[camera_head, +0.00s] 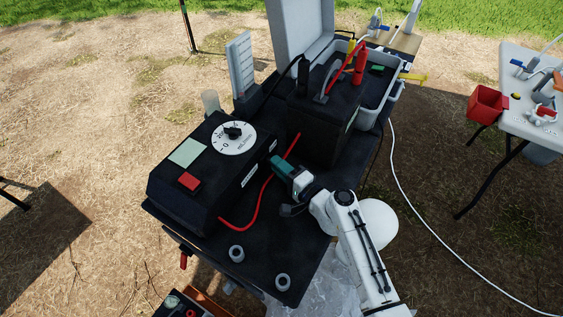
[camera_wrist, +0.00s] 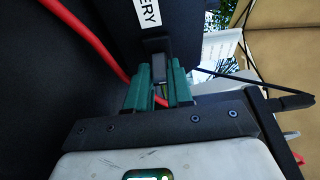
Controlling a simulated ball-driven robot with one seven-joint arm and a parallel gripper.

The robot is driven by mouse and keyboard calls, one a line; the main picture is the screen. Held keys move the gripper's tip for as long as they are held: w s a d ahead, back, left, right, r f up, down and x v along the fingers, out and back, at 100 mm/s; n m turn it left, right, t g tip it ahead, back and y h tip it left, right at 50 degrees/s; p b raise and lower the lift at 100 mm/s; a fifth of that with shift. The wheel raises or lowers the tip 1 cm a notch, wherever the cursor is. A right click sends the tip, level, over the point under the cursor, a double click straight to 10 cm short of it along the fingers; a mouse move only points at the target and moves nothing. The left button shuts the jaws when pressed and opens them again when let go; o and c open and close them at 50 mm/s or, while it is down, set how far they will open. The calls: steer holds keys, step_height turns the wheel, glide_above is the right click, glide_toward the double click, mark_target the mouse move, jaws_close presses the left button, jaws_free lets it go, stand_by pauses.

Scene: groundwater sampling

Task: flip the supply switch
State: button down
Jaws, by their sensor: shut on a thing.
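My gripper (camera_head: 280,164) has green fingers and is at the side face of the black control box (camera_head: 212,195), beside the red cable. In the wrist view the fingers (camera_wrist: 158,80) are shut on a small dark lever (camera_wrist: 157,47), which looks like the supply switch. It stands out from a dark face just below a white label (camera_wrist: 147,12) whose visible letters read "ERY". In the head view the lever is hidden by my fingers, so its position cannot be told there.
The box has a dial (camera_head: 233,137) and a red button (camera_head: 189,181). A red cable (camera_head: 254,213) loops close to my gripper. A black battery-like block (camera_head: 325,125) with clamps stands just behind it. The black tabletop (camera_head: 262,262) carries two grey rings near the front.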

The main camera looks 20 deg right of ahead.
steer(key=m+h, duration=0.1)
steer(key=a+m+h, duration=0.1)
steer(key=h, duration=0.1)
steer(key=m+t+h, duration=0.1)
steer(key=shift+s+a+h, duration=0.25)
steer(key=shift+a+h, duration=0.05)
steer(key=shift+h, duration=0.1)
steer(key=shift+a+m+h+p, duration=0.25)
steer(key=shift+m+h, duration=0.45)
steer(key=shift+h, duration=0.35)
steer(key=shift+a+m+h+p, duration=0.25)
steer(key=shift+m+h, duration=0.45)
steer(key=shift+h, duration=0.35)
steer(key=c, duration=1)
jaws_free()
